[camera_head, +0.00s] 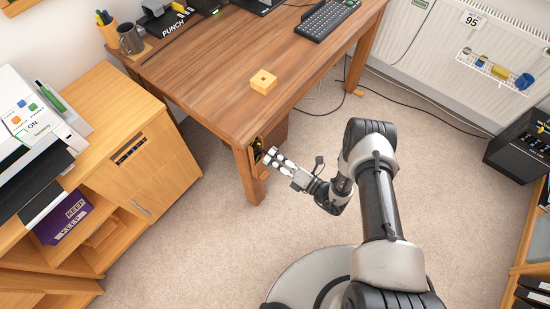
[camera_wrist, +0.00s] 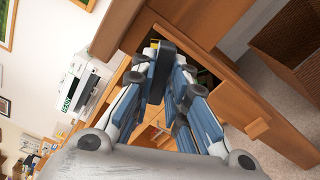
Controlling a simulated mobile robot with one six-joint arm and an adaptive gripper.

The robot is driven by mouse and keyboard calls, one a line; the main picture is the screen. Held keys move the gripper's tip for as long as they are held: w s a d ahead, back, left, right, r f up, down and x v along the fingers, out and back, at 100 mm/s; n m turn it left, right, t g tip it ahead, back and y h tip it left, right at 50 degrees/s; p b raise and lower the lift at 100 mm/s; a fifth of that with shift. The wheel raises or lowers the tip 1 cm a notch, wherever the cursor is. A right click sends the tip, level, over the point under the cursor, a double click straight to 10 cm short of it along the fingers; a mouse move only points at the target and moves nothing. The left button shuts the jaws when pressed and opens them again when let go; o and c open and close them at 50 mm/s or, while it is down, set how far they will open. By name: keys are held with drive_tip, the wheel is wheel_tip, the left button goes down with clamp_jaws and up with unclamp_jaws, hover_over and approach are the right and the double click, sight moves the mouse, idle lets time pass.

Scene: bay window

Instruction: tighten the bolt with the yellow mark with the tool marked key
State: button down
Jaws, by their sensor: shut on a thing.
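My gripper (camera_head: 268,156) is beside the near corner leg of the wooden desk (camera_head: 205,75), just below the desk top. In the wrist view its blue-padded fingers (camera_wrist: 170,65) are close together around a dark piece (camera_wrist: 158,72). No key mark can be read on this piece. A small dark patch with a bit of yellow (camera_head: 257,149) shows at the desk leg by the fingertips. It is too small to tell whether this is the bolt with the yellow mark. The fingers hide part of this spot.
A yellow block with a hole (camera_head: 263,81) lies on the desk top. A keyboard (camera_head: 327,19) and a mug (camera_head: 131,39) stand farther back. A wooden cabinet (camera_head: 128,150) with a printer is at left. A cable lies on the carpet; the carpet between cabinet and desk is clear.

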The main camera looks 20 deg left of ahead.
drive_tip(key=m, duration=0.3)
drive_tip(key=shift+n, duration=0.6)
drive_tip(key=shift+v, duration=1.7)
